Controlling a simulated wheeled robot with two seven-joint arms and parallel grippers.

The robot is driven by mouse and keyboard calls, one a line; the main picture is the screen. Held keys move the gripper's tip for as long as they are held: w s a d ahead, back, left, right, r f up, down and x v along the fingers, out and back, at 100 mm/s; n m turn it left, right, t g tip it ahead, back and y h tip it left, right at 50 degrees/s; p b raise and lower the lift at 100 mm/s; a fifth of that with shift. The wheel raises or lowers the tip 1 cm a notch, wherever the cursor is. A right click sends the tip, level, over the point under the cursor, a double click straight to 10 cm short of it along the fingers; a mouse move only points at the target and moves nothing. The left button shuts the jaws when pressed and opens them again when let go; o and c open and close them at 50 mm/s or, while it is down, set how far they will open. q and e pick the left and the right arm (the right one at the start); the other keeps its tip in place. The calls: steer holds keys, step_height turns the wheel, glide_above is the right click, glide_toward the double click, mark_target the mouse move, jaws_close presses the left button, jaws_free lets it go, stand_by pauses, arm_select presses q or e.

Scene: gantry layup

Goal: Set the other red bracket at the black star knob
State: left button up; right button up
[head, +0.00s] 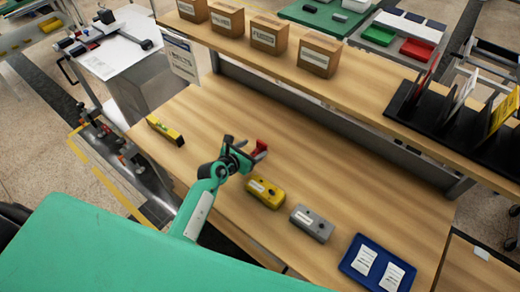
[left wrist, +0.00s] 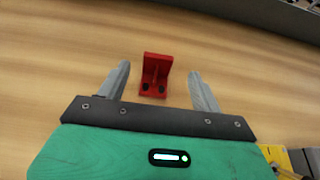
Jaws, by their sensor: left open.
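A red bracket (head: 260,147) lies on the wooden bench just beyond my left gripper (head: 246,153). In the left wrist view the red bracket (left wrist: 155,75) shows an upright plate and a base with two dark spots. It lies between the lines of the two grey fingers of my left gripper (left wrist: 159,72), which are spread wide and apart from it. My left gripper is open and empty. I cannot make out a black star knob for certain. I see no second red bracket. My right gripper is out of view.
A yellow box (head: 265,192), a grey box (head: 311,222) and a blue tray (head: 350,263) with white packets line the bench's near side. A yellow level (head: 165,131) lies at left. A shelf (head: 350,75) with cartons runs behind. The bench middle is clear.

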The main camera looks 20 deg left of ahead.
mark_target(259, 152)
arm_select(q)
steer(key=x, duration=0.4)
steer(key=shift+w+r+p, duration=0.15)
steer(key=shift+p, duration=0.25)
steer(key=shift+w, duration=0.25)
steer(key=c, duration=1.3)
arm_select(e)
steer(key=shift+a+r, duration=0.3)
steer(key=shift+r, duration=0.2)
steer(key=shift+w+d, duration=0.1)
